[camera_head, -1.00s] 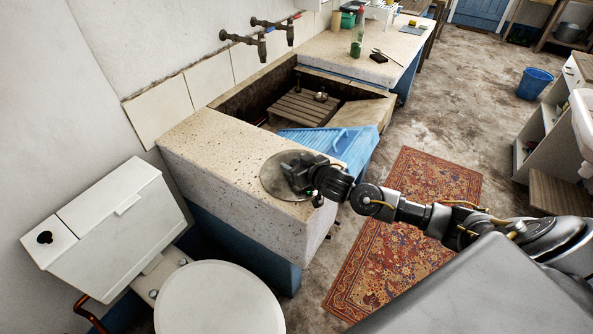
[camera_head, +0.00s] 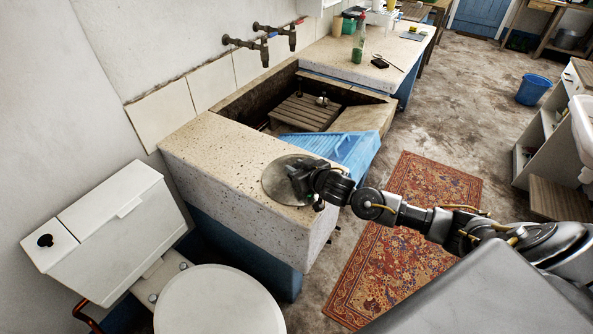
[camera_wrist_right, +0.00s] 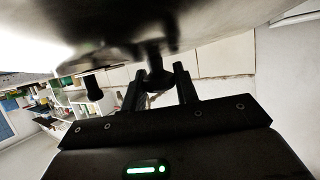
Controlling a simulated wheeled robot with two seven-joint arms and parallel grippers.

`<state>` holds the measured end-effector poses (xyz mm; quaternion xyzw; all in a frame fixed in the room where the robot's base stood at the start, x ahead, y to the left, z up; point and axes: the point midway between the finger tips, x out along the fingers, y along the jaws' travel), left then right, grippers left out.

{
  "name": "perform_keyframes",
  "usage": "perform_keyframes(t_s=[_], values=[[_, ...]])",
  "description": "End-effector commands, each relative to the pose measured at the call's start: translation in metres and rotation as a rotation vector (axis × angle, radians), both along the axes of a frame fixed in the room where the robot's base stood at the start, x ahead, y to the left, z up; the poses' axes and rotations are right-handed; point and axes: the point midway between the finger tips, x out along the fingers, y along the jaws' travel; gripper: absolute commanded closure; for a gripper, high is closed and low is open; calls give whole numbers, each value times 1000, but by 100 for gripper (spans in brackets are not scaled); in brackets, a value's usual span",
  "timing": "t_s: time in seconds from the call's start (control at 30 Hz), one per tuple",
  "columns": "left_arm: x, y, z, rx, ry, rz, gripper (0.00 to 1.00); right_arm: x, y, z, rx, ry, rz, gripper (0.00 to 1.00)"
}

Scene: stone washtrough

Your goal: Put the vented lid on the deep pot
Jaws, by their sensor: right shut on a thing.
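The lid (camera_head: 275,181) is a flat, round grey disc over the near end of the pale speckled stone counter. My right gripper (camera_head: 303,180) is above its right part. In the right wrist view my gripper's two fingers (camera_wrist_right: 159,90) are on either side of a dark knob (camera_wrist_right: 154,76), shut on it. The lid's broad dark face (camera_wrist_right: 95,55) fills the upper part of that view. I cannot tell whether the lid touches anything beneath it. I cannot make out the deep pot near the lid. My left gripper is not in view.
A blue ribbed board (camera_head: 345,150) leans across the trough (camera_head: 245,100) just beyond the lid. A green bottle (camera_head: 358,45) stands on the far counter. A white toilet (camera_head: 215,300) is at the front left. A patterned rug (camera_head: 400,235) lies on the floor.

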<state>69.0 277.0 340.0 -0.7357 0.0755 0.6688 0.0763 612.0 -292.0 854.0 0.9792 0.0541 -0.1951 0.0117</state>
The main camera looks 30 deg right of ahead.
Motion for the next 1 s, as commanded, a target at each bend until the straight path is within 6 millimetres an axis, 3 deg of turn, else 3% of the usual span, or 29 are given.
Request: perform_keyframes(t_s=[0.27, 0.57, 0.8, 1.0], values=[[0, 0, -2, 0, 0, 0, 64, 0, -1, 32, 3, -8, 1, 100], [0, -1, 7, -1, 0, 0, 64, -50, 7, 91, 2, -6, 4, 100], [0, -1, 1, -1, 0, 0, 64, -100, 14, 110, 5, -3, 3, 100], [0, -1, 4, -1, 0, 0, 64, -126, 21, 124, 6, -1, 2, 100]])
